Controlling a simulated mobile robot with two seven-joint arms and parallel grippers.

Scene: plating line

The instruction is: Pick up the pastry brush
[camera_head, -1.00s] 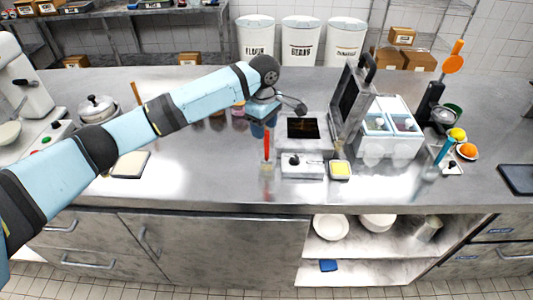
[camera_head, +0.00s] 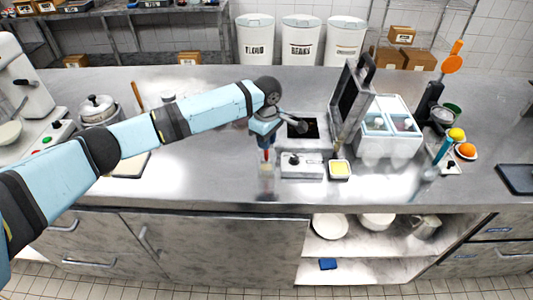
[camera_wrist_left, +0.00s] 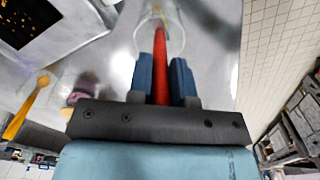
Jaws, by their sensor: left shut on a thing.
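The pastry brush has a red handle (camera_head: 266,155) and stands upright in a clear glass (camera_head: 266,171) on the steel counter. My left gripper (camera_head: 265,143) has come down over the handle from above. In the left wrist view the red handle (camera_wrist_left: 160,48) runs between the two blue fingers (camera_wrist_left: 160,80), which are shut on it. The brush's pale lower end (camera_wrist_left: 157,11) is still inside the clear glass (camera_wrist_left: 176,34). My right gripper is not in view.
Right of the brush stands a press with its dark lid (camera_head: 352,98) raised. A small dish of yellow stuff (camera_head: 340,168) sits at its front corner. A white container (camera_head: 390,143) is beyond. The counter left of the glass is clear (camera_head: 200,175).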

